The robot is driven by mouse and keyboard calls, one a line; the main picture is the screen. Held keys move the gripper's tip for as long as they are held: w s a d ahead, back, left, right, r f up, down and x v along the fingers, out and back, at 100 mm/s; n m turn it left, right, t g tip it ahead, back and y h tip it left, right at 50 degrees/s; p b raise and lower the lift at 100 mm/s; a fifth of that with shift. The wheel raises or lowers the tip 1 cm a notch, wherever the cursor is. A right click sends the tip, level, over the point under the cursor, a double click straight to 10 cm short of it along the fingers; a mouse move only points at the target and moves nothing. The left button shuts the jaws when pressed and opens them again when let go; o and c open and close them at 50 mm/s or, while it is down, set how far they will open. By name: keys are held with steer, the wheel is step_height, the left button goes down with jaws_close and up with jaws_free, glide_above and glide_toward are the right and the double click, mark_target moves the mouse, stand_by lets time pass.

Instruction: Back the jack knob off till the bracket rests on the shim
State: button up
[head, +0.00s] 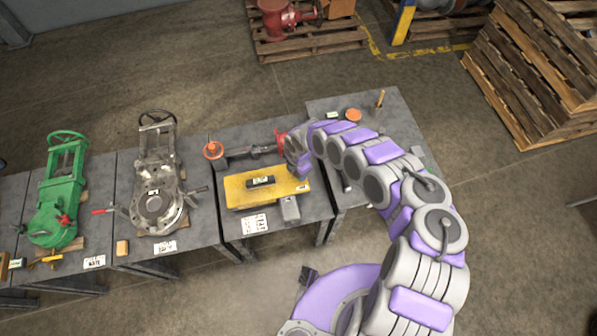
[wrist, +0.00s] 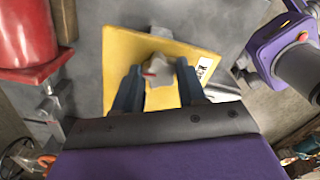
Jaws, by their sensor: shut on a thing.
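A yellow plate-like piece (head: 240,191), which looks like the bracket, lies on the grey bench and also shows in the wrist view (wrist: 120,50). A grey lobed knob (wrist: 159,97) with a small red mark sits over the yellow piece. My gripper (wrist: 158,76) has one dark finger on each side of the knob and is shut on it. In the head view my gripper (head: 303,172) is at the right end of the yellow piece, and the knob is hidden there. I cannot make out the shim or any gap under the bracket.
A green valve (head: 60,195) and a grey valve (head: 157,180) stand on benches to the left. Pallets (head: 540,70) are stacked at right.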

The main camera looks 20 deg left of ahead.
steer(key=n, duration=0.3)
steer(key=shift+w+r, duration=0.15)
steer(key=shift+w, duration=0.2)
steer(key=shift+n, duration=1.5)
steer(key=shift+s, duration=0.1)
steer(key=o, duration=1.1)
steer(key=shift+s+a, duration=0.1)
steer(key=shift+c, duration=0.2)
step_height(320, 180, up, 17)
steer(key=p, duration=0.4)
steer(key=shift+a, duration=0.15)
